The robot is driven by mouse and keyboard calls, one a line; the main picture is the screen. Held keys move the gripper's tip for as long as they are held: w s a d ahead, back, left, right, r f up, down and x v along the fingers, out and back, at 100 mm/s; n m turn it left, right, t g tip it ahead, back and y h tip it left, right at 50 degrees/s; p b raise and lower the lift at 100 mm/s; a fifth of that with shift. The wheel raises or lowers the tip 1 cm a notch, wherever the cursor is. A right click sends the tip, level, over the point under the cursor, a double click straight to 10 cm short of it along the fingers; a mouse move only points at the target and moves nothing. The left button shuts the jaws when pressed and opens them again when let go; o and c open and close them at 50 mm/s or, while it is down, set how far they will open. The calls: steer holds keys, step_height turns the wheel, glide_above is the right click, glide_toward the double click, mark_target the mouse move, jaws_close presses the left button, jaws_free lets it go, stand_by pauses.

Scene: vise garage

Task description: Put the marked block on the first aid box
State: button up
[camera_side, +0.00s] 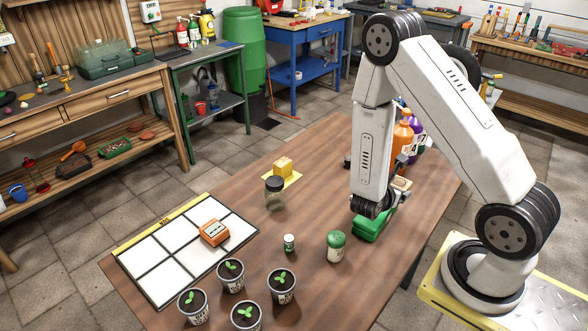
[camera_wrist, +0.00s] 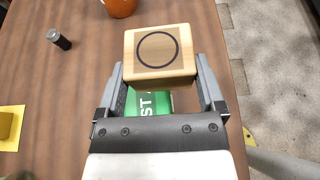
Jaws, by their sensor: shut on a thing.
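The marked block (camera_wrist: 158,50) is pale wood with a dark ring on its top face, and it sits between the fingers of my gripper (camera_wrist: 161,78) in the wrist view. My gripper is shut on it. In the side view the block (camera_side: 402,184) shows partly, beside my wrist. The green first aid box (camera_side: 370,226) lies on the table below my wrist, partly hidden by it. In the wrist view the box (camera_wrist: 150,104) shows under the block, with white letters "ST". The block looks above the box; I cannot tell whether they touch.
An orange bottle (camera_side: 402,138) and a purple bottle (camera_side: 418,137) stand behind my gripper. A green-lidded jar (camera_side: 336,246), a small jar (camera_side: 289,243), a dark-lidded jar (camera_side: 274,192) and a yellow block (camera_side: 284,166) stand to the left. Potted seedlings and a white grid board (camera_side: 160,262) lie farther left.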

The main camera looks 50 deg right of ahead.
mark_target(389, 211)
steer(key=shift+f, duration=0.15)
steer(key=shift+f, duration=1.85)
steer(key=shift+f, duration=0.1)
steer(key=o, duration=1)
steer(key=shift+a, duration=0.1)
steer(key=v, duration=1.2)
steer(key=shift+r, duration=0.2)
